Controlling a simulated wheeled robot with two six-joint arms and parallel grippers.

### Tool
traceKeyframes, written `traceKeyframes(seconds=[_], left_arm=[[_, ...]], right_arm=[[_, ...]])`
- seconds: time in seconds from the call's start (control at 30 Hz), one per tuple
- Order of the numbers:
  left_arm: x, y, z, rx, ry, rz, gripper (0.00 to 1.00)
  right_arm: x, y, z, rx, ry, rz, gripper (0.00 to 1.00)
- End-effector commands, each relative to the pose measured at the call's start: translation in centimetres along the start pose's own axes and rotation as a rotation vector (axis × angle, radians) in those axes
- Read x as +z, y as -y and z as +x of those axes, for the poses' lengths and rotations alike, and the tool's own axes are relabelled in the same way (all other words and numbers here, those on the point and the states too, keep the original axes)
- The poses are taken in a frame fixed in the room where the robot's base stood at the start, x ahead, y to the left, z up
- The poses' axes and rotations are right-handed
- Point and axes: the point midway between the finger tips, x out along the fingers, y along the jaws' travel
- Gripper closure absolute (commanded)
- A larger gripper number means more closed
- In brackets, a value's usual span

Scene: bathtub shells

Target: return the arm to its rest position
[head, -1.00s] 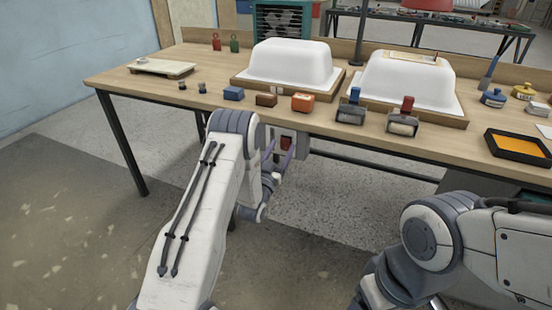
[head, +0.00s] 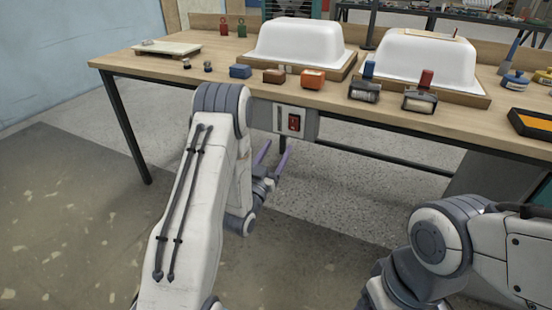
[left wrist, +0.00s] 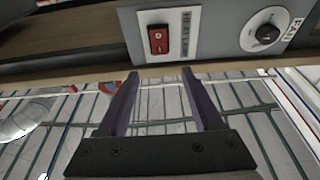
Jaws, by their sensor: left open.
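My left gripper (head: 273,158) is open and empty, in front of and below the table's front edge. In the left wrist view its two purple fingers (left wrist: 160,95) are spread apart with nothing between them. Beyond them is a grey control panel (left wrist: 215,30) with a red rocker switch (left wrist: 158,39) and a round dial (left wrist: 266,34). The panel also shows under the table edge in the head view (head: 307,126), apart from the gripper. My right arm shows at the lower right of the head view, but its gripper is out of view.
The wooden table (head: 215,98) bears two white tub shells, the left one (head: 295,45) and the right one (head: 425,58). Near its front edge are a blue block (head: 240,72), a brown block (head: 274,76), an orange block (head: 312,79) and rollers (head: 420,98). The floor in front is clear.

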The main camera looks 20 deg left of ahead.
Motion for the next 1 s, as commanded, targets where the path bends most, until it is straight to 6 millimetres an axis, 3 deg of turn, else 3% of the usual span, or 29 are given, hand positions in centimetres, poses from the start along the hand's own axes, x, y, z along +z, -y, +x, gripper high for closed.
traceKeyframes(seconds=[0.5,0.63,0.77,0.83,1.0], left_arm=[[-0.1,0.0,-0.1,0.000,0.000,0.000,0.32],[0.0,-0.9,0.5,0.017,0.033,0.003,0.32],[0.4,-4.1,2.0,0.072,0.159,0.015,0.32],[0.7,-6.6,2.6,0.112,0.261,0.027,0.32],[1.0,-12.6,1.7,0.200,0.535,0.061,0.32]], right_arm=[[0.0,0.0,0.1,0.000,0.000,0.000,0.26],[0.0,0.0,0.1,0.000,0.000,0.000,0.26],[0.0,0.0,0.1,0.000,0.000,0.000,0.26],[0.0,0.0,0.1,0.000,0.000,0.000,0.26],[0.0,0.0,0.1,0.000,0.000,0.000,0.26]])
